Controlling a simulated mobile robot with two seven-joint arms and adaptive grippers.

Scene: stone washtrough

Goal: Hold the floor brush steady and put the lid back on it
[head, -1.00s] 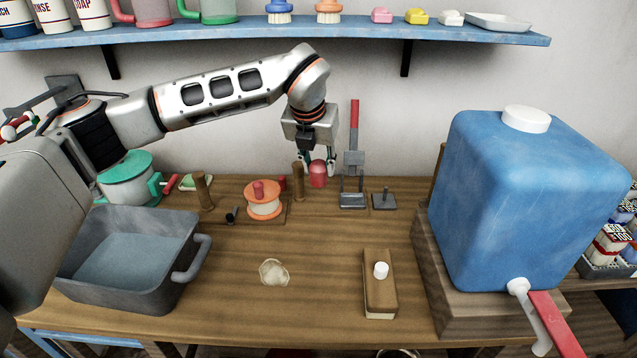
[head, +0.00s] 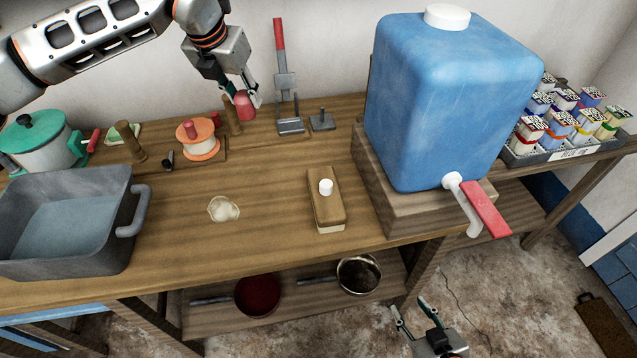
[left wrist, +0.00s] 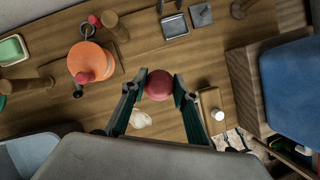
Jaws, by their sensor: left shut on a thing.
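The floor brush (head: 325,212) appears to be the wooden block with pale bristles below and a white stub on top. It stands on the middle of the bench, and it also shows in the left wrist view (left wrist: 211,101). My left gripper (head: 250,101) is shut on a rounded red cap (head: 243,106), likely the lid, above the back of the bench, well away from the brush. The cap (left wrist: 159,85) sits between both fingertips in the left wrist view. My right gripper (head: 411,308) is open and empty, low in front of the bench.
A blue water tank (head: 440,110) with a red-handled tap stands right of the brush. A grey basin (head: 135,200) is at left. Wooden posts, an orange spool (head: 198,150) and a red-handled tool (head: 281,75) line the back. Bench around the brush is mostly clear.

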